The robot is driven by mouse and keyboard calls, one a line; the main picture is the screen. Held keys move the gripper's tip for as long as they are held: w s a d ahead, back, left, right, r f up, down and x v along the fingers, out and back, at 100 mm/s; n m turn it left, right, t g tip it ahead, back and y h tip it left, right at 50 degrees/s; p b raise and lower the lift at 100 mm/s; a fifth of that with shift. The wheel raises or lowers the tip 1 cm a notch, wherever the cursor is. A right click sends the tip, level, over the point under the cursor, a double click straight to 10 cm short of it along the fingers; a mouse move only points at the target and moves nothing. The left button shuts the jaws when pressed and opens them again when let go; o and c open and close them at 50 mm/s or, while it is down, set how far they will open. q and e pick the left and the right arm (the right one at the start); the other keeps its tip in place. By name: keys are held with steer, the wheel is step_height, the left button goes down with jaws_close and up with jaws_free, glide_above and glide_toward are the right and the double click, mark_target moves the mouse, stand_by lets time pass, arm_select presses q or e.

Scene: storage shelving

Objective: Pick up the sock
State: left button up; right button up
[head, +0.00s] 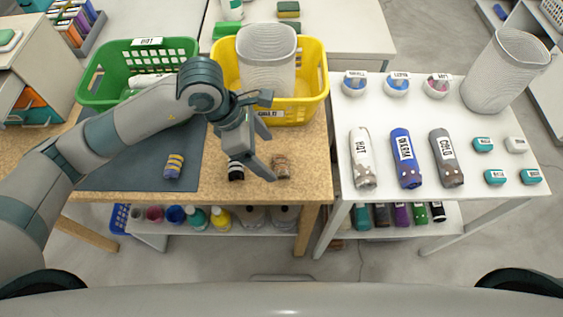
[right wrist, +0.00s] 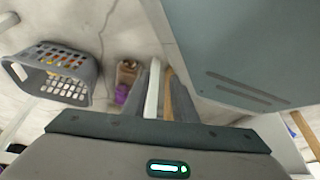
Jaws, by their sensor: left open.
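Three small rolled striped socks lie in a row near the front of the wooden table. One is a yellow and purple sock (head: 174,166) on the grey mat. One is a black and white sock (head: 236,172), and one is a brown sock (head: 281,166) to the right. My left gripper (head: 251,168) points down, open and seemingly empty, between the black and white sock and the brown sock. One finger partly covers the black and white sock; I cannot tell whether it touches. My right gripper's housing fills the bottom of the right wrist view; its finger opening is unclear.
A green basket (head: 92,86) and a yellow basket (head: 318,82) holding a white mesh bin (head: 267,55) stand behind the socks. The white table (head: 400,112) at right holds labelled tubes, small items and another mesh bin (head: 505,72). A grey basket (right wrist: 75,85) shows in the right wrist view.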

mark_target(280, 164)
arm_select(q)
steer(key=shift+d+f, duration=0.15)
steer(key=shift+f, duration=0.15)
arm_select(e)
steer(key=shift+s+d, duration=0.15)
steer(key=shift+s, duration=0.15)
arm_select(q)
steer(key=shift+d+f, duration=0.1)
arm_select(e)
steer(key=shift+s, duration=0.1)
arm_select(q)
steer(key=shift+d+f+p, duration=0.1)
steer(key=shift+p, duration=0.2)
steer(key=p+x, duration=0.1)
steer(key=x, duration=0.2)
steer(key=shift+d+f+p, duration=0.15)
steer(key=shift+d+p, duration=0.2)
steer(key=shift+d, duration=0.1)
steer(key=shift+w+d+f, duration=0.1)
steer(key=shift+d+f, duration=0.05)
steer(key=shift+f, duration=0.35)
arm_select(e)
steer(key=s+d+f+g, duration=0.1)
steer(key=s+d+g, duration=0.1)
steer(key=s, duration=0.6)
steer(key=shift+d+h, duration=0.4)
steer(key=shift+d, duration=0.3)
arm_select(q)
steer(key=shift+c, duration=0.7)
